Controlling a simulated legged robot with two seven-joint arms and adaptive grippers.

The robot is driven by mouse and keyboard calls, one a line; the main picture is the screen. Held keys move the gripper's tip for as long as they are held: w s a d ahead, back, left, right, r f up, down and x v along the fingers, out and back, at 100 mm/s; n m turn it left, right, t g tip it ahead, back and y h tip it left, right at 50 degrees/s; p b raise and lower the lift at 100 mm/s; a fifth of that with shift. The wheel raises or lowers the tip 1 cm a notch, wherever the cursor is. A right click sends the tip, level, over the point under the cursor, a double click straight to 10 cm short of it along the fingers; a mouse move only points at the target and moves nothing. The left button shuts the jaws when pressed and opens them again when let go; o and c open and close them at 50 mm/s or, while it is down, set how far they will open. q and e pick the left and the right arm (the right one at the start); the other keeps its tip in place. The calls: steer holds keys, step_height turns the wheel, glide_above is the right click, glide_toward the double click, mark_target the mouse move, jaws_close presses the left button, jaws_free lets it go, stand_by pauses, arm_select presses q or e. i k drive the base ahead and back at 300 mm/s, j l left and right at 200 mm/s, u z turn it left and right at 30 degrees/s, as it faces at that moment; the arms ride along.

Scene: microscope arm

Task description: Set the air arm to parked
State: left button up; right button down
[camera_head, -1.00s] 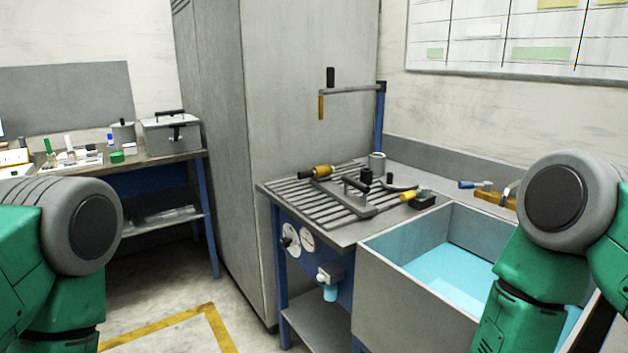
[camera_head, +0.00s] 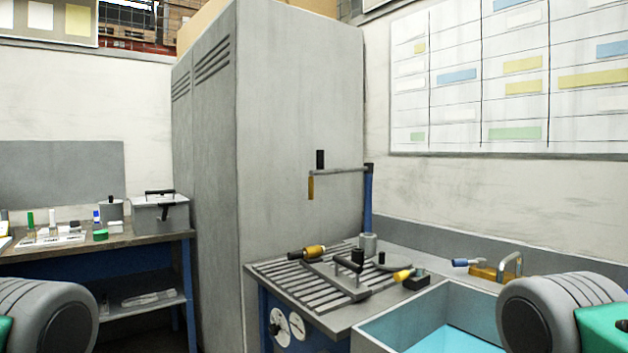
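The air arm (camera_head: 338,171) is a thin grey horizontal bar on top of a blue post (camera_head: 368,200) at the back of the slatted bench. It reaches left from the post, in front of the tall grey cabinet. A black upright handle (camera_head: 320,159) stands near its free end, and a brass-coloured piece (camera_head: 310,188) hangs below that end. Parts of my two arms show at the lower left and lower right corners. Neither gripper is in the picture, and nothing of mine touches the air arm.
A sink with blue water (camera_head: 455,340) is at the front right. The tall cabinet (camera_head: 290,130) stands behind. A side table (camera_head: 130,238) with small items is at left.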

mark_target(368, 167)
steer(key=i+j, duration=0.2)
steer(key=i+j+z, duration=0.15)
steer(key=j, duration=0.3)
steer(key=i+j, duration=0.3)
